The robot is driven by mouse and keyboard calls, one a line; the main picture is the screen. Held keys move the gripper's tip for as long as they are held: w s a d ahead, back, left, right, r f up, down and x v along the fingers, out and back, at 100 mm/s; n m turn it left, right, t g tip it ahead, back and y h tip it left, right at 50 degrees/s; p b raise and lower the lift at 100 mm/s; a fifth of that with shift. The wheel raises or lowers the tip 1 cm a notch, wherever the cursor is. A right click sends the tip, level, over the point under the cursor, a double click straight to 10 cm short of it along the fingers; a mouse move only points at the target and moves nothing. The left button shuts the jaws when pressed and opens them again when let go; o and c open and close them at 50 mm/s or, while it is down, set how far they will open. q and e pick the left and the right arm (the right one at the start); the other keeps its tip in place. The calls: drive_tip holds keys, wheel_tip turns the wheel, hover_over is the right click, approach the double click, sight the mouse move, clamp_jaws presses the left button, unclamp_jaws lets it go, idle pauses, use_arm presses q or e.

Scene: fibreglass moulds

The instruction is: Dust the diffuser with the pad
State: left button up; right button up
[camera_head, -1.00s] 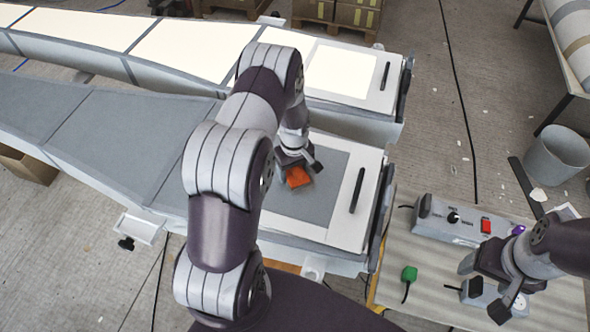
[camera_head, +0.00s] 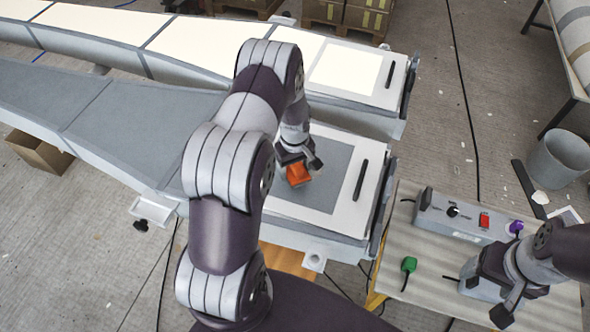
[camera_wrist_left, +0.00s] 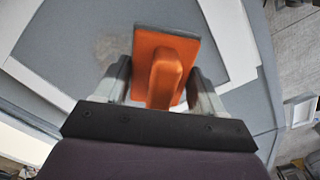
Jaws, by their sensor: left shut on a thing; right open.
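The pad is an orange block with a raised grip (camera_head: 299,177). My left gripper (camera_head: 296,166) is shut on it; in the left wrist view the fingers flank the grip of the pad (camera_wrist_left: 163,72). The diffuser appears to be the grey, unlit panel in the pale frame of the near mould (camera_head: 325,195). The pad is over this panel; I cannot tell whether it touches. A faint brownish, dusty patch (camera_wrist_left: 112,46) shows on the panel beside the pad. My right gripper (camera_head: 485,288) is open over the side table, around or above a small grey box.
A lit, cream-panelled mould (camera_head: 190,42) runs behind. The side table (camera_head: 430,286) holds a control box (camera_head: 462,221) with a red switch, a green plug (camera_head: 409,265) and a purple knob-like piece (camera_head: 515,227). A grey bin (camera_head: 557,158) stands at the right.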

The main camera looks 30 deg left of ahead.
use_arm(q)
drive_tip(key=shift+w+r, duration=0.1)
drive_tip(key=shift+r, duration=0.5)
drive_tip(key=shift+s+r+p, duration=0.25)
drive_tip(key=shift+r+p, duration=0.75)
drive_tip(key=shift+r, duration=0.5)
drive_tip(key=shift+w, duration=0.1)
drive_tip(key=shift+f, duration=0.1)
